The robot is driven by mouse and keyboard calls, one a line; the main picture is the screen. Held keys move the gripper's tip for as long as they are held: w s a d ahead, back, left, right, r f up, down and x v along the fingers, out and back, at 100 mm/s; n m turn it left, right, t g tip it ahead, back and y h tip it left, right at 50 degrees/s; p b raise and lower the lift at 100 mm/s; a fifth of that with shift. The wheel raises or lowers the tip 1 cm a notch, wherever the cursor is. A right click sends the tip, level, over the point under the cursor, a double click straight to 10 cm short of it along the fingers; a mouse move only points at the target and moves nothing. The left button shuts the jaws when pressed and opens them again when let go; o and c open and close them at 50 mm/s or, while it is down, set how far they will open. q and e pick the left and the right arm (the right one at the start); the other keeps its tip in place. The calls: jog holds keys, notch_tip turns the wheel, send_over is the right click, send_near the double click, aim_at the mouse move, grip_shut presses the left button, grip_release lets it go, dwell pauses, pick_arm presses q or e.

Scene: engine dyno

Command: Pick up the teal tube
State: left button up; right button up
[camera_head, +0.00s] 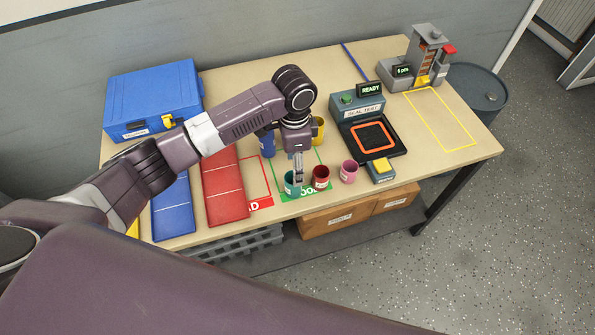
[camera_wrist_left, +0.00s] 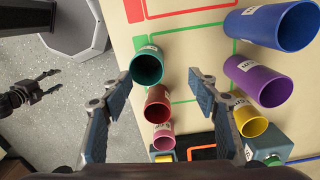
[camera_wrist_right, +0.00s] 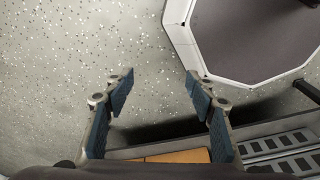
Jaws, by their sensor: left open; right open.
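The teal tube (camera_head: 292,184) stands near the table's front edge, open end up, with a white label. My left gripper (camera_head: 299,172) points down at it, open and empty, and partly covers it. In the left wrist view the teal tube (camera_wrist_left: 147,68) shows near the left finger of the open left gripper (camera_wrist_left: 158,80), ahead of the fingertips. I cannot tell whether they touch. My right gripper (camera_wrist_right: 157,82) is open and empty, over the floor; the head view does not show it.
A dark red tube (camera_head: 321,177) stands close beside the teal one, then a pink tube (camera_head: 349,172). Blue (camera_head: 267,144), yellow (camera_head: 318,130) and purple (camera_wrist_left: 257,80) tubes stand farther back. A seal test device (camera_head: 362,113) is at right, a blue case (camera_head: 153,98) at back left.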

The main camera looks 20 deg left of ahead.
pick_arm(q)
jog(key=s+f+p, duration=0.1)
jog(key=s+f, duration=0.1)
jog(key=f, duration=0.1)
jog(key=shift+s+f+p, duration=0.25)
jog(key=shift+p, duration=0.15)
notch_tip(320, 180, down, 3)
jog(key=shift+w+r, duration=0.1)
jog(key=shift+w, duration=0.05)
jog(key=shift+f, duration=0.35)
jog(key=shift+o, duration=0.4)
jog(key=c, duration=1)
pick_arm(e)
jog(key=shift+g, duration=0.3)
jog(key=s, duration=0.1)
jog(key=s+r, duration=0.1)
jog(key=s, duration=0.1)
jog(key=s+r, duration=0.1)
jog(key=shift+s+d+r, duration=0.1)
jog(key=shift+s+d, duration=0.1)
jog(key=shift+s, duration=0.2)
